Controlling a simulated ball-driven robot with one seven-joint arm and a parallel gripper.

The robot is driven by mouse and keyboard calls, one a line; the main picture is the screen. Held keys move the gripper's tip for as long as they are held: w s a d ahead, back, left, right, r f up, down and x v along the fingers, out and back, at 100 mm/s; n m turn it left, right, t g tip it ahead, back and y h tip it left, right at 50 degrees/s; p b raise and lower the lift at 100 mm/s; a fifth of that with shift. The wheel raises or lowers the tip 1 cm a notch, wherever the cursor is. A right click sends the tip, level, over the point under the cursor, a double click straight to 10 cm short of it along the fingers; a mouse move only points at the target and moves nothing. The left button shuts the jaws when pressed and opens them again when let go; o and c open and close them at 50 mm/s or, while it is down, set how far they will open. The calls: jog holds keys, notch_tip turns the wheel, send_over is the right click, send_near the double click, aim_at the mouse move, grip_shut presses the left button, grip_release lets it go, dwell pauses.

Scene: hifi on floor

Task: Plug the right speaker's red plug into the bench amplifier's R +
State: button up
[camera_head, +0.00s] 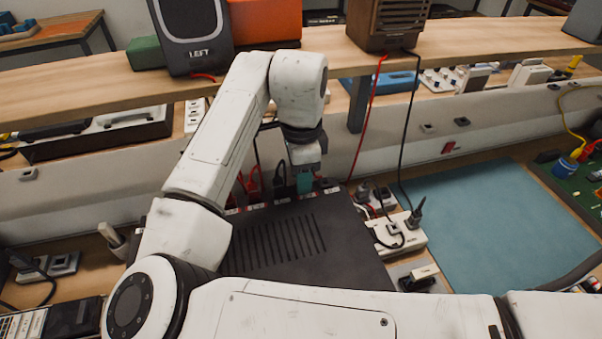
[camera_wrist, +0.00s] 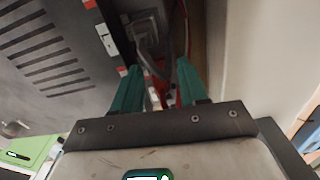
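The bench amplifier (camera_head: 285,240) is a dark box with slotted vents, below my arm; its slotted top also shows in the wrist view (camera_wrist: 50,60). My gripper (camera_head: 304,186) points down at its far edge, by a row of red and white labels. In the wrist view, my two teal fingers (camera_wrist: 158,65) stand apart, with cables and small red parts visible between and beyond them. I see no plug clamped. The brown wooden speaker (camera_head: 390,22) stands on the shelf; its red cable (camera_head: 368,120) drops behind the amplifier. The red plug at its end cannot be made out, nor the R + socket.
The speaker marked LEFT (camera_head: 196,35) is on the shelf. Red plugs (camera_head: 250,182) and dark plugs crowd the amplifier's far edge. A black cable (camera_head: 405,130) runs to a white power strip (camera_head: 398,235). A blue mat (camera_head: 500,225) lies clear at the right.

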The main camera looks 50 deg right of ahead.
jog(key=shift+o, duration=0.6)
notch_tip(320, 180, up, 16)
jog(key=p, duration=0.5)
dwell(0.5)
